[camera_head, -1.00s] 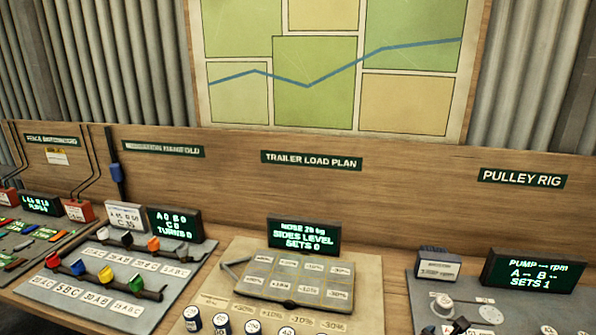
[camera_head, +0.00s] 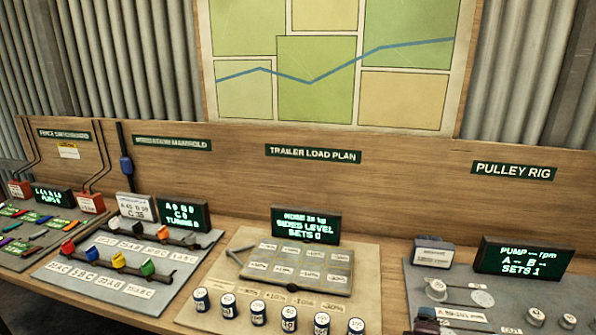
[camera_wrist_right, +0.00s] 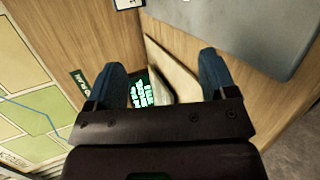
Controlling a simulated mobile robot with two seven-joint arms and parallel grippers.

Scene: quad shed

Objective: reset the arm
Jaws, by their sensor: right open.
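My right gripper (camera_wrist_right: 160,78) shows in the right wrist view. Its two dark blue fingers stand apart with nothing between them. Beyond the fingers I see a lit green display (camera_wrist_right: 141,92), the edge of a pale board and the wooden bench. Neither gripper shows in the head view, and my left gripper is in no frame.
The bench carries the trailer load plan board (camera_head: 215,283) with several weight cylinders (camera_head: 258,311) along its front. The manifold board (camera_head: 75,283) with coloured valves is to its left. The pulley rig board (camera_head: 455,300) is at right. A map (camera_head: 315,75) hangs behind.

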